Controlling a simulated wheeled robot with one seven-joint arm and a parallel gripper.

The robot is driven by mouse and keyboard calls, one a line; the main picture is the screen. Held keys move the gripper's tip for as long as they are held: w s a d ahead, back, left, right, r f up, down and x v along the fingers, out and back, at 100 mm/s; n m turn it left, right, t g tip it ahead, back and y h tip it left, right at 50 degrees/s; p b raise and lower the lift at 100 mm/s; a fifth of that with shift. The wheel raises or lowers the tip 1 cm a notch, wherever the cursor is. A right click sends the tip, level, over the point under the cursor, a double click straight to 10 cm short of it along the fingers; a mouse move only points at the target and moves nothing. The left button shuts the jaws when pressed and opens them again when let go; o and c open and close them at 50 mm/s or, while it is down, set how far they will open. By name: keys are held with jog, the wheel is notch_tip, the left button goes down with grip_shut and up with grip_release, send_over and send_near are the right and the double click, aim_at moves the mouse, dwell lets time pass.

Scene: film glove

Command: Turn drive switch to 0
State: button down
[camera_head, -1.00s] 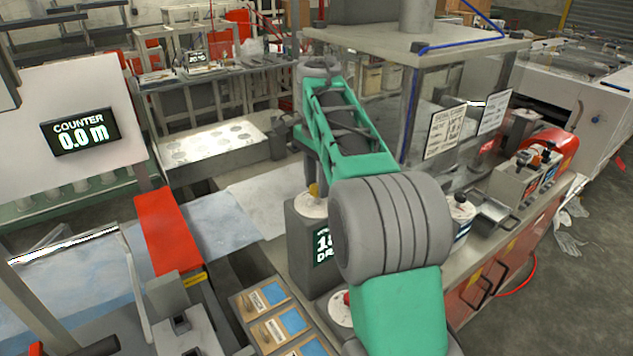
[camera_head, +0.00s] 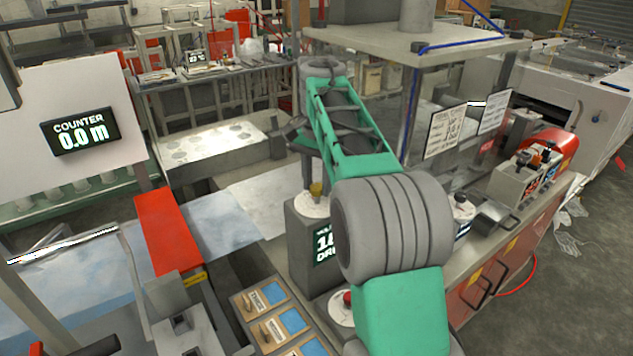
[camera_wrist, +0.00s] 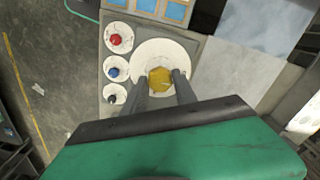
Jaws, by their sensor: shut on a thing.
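The drive switch is a yellow knob (camera_wrist: 160,80) on a round white dial (camera_wrist: 150,53), seen from above in the wrist view. My gripper (camera_wrist: 161,77) has its two dark fingers on either side of the knob, shut on it. In the head view the knob (camera_head: 316,188) shows on top of a grey box (camera_head: 301,232) with a dark green display, partly covered by my arm. The display's text is cut off by my arm. I cannot read the knob's pointing direction or the dial marks.
Red (camera_wrist: 115,40), blue (camera_wrist: 115,74) and black (camera_wrist: 112,98) controls on white discs stand in a row beside the dial. Wooden-looking panels with blue patches (camera_head: 272,293) lie in front of the box. A counter display (camera_head: 80,131) reads 0.0 m.

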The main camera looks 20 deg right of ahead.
aim_at(318, 186)
jog(key=c, duration=1)
grip_release()
notch_tip(318, 186, up, 6)
jog(key=p, duration=0.4)
jog(key=shift+r+b, duration=0.4)
jog(key=shift+r, duration=0.5)
